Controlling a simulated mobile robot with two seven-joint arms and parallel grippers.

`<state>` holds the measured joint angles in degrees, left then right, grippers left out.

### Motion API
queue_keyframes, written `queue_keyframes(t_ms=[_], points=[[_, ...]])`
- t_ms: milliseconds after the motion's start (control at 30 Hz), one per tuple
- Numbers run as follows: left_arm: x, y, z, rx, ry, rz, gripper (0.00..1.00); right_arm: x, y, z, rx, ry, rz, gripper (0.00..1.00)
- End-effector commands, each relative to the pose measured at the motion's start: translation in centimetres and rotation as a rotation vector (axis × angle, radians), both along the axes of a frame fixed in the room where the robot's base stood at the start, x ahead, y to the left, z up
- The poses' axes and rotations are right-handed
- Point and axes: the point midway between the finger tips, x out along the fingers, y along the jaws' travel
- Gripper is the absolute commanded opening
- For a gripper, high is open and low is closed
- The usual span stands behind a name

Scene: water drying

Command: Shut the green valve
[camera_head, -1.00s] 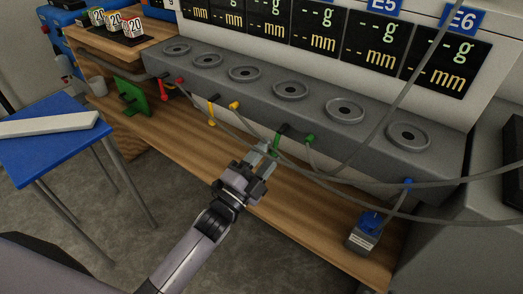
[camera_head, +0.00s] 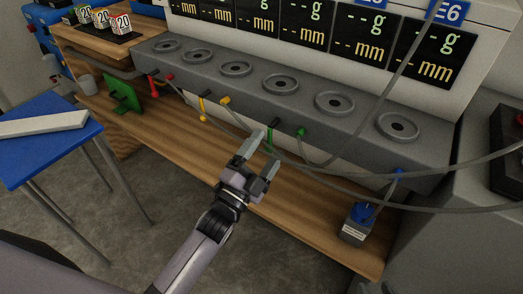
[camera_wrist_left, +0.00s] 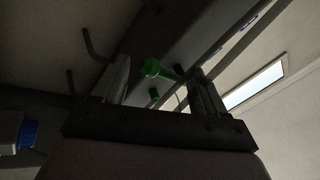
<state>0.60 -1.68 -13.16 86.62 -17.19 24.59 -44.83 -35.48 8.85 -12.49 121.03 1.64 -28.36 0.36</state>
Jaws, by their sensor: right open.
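The green valve (camera_head: 269,140) has a green lever hanging down from the front of the grey bench unit, with a green hose fitting (camera_head: 301,133) to its right. My left gripper (camera_head: 266,151) is open, its two fingers apart, just below and in front of the lever. In the left wrist view the green valve (camera_wrist_left: 153,68) shows between the open fingers (camera_wrist_left: 160,75), and nothing is gripped. I cannot tell whether a finger touches the lever. My right gripper is not in view.
A yellow valve (camera_head: 202,110) and a red valve (camera_head: 154,86) hang further left. Grey hoses (camera_head: 345,172) run across to the right. A blue-topped box (camera_head: 357,221) stands on the wooden shelf (camera_head: 300,225). A blue table (camera_head: 40,155) is at the left.

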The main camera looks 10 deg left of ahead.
Motion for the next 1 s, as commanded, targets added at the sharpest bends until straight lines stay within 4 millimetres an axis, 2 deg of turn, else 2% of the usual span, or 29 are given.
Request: queue_keyframes(t_ms=[367,733,1000], points=[[-0.3,0.5,-0.5,-0.002,0.011,0.006,0.73,0.0,0.0,0.2,0.003,-0.002,-0.002,0.45],[-4.9,2.0,-2.2,-0.002,0.01,0.004,0.73,-0.1,-0.2,0.1,0.002,0.008,-0.008,0.45],[-6.2,2.5,-2.7,-0.002,0.005,0.004,0.73,-0.2,-0.3,0.0,0.002,0.011,-0.011,0.45]])
